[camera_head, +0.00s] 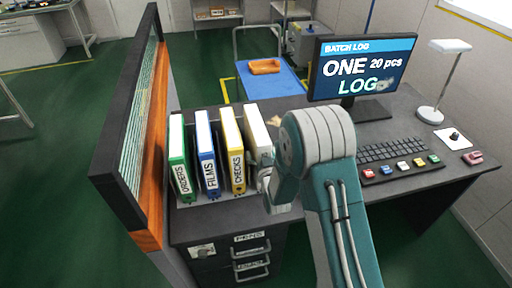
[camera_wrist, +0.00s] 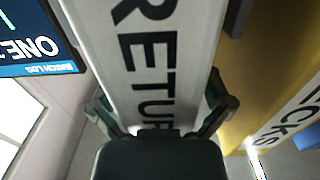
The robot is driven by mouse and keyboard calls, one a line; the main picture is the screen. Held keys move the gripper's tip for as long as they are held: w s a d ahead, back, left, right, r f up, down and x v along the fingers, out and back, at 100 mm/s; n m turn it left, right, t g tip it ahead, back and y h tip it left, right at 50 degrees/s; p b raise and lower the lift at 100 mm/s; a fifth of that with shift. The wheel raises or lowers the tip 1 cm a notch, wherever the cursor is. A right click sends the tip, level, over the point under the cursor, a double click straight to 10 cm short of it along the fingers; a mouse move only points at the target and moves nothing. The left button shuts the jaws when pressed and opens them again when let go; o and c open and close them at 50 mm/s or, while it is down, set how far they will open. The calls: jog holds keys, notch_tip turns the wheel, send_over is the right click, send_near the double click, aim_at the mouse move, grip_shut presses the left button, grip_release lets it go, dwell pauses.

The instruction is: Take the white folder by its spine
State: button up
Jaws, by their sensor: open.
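The white folder (camera_head: 256,127) stands upright at the right end of a row of folders on the desk, partly hidden by my arm in the head view. In the wrist view the white folder (camera_wrist: 150,65) fills the middle, its spine lettered "RETUR" with the rest hidden by my gripper. My gripper (camera_wrist: 163,105) is open, with one finger on each side of the spine. I cannot tell whether the fingers touch it. In the head view my gripper (camera_head: 267,180) is at the front of the folder, mostly behind my arm.
The yellow folder (camera_head: 232,150) stands close left of the white one, then the blue (camera_head: 206,152) and green (camera_head: 180,158) folders. An orange-sided partition (camera_head: 152,190) borders the row. A monitor (camera_head: 362,70) and keyboard (camera_head: 393,149) are to the right.

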jog(key=shift+r, duration=0.1)
jog(key=c, duration=1.3)
